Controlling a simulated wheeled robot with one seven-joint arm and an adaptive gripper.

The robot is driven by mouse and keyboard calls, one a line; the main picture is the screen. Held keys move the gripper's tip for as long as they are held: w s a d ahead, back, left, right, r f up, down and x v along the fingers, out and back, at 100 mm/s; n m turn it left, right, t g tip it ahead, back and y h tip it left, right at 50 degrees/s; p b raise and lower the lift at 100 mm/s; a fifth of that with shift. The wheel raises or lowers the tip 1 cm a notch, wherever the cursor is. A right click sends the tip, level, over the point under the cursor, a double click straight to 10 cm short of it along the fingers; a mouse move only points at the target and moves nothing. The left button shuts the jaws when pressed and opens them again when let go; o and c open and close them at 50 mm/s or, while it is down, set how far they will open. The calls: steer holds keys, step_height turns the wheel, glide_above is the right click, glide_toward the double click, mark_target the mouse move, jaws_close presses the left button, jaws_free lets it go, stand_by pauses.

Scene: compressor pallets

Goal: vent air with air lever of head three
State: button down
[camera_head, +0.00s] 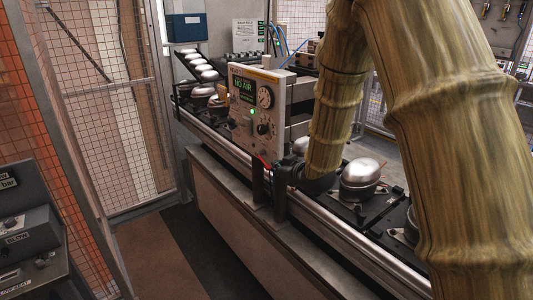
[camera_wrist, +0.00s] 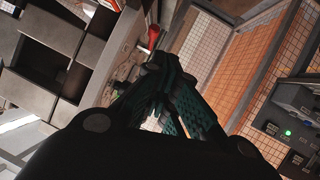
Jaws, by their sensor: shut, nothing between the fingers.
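A grey control box (camera_head: 243,118) stands on the conveyor's side in the head view. Its green display reads "NO AIR", with a round gauge, dark knobs and a lit green lamp. My gripper (camera_head: 278,170) is at the box's lower right edge, partly hidden by the arm. A small red tip (camera_head: 265,161) shows close beside it. In the wrist view, my gripper (camera_wrist: 154,66) has its fingers together and holds nothing. A red-knobbed lever (camera_wrist: 153,36) is just beyond the fingertips; I cannot tell whether they touch. No head number is readable.
A conveyor (camera_head: 330,222) with silver-domed compressors (camera_head: 360,172) runs behind and beside the box. A mesh fence (camera_head: 100,100) stands at the left. Another panel (camera_head: 30,230) with labelled switches is at lower left. The floor (camera_head: 190,250) between is clear.

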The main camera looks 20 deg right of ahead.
steer(key=r, duration=0.2)
steer(key=w+r, duration=0.1)
steer(key=shift+w+d+r, duration=0.1)
steer(key=shift+d+r, duration=0.05)
steer(key=shift+r, duration=0.25)
steer(key=p, duration=0.5)
glide_toward(263, 161)
steer(key=w+a+r, duration=0.2)
steer(key=w, duration=0.1)
steer(key=shift+w+d+f+p, duration=0.2)
steer(key=shift+w+f+p, duration=0.3)
steer(key=shift+f, duration=0.3)
steer(key=shift+w+d+f+p, duration=0.25)
steer(key=shift+w+f+p, duration=0.2)
steer(key=shift+f, duration=0.35)
steer(key=shift+f+t, duration=0.1)
steer(key=shift+t, duration=0.2)
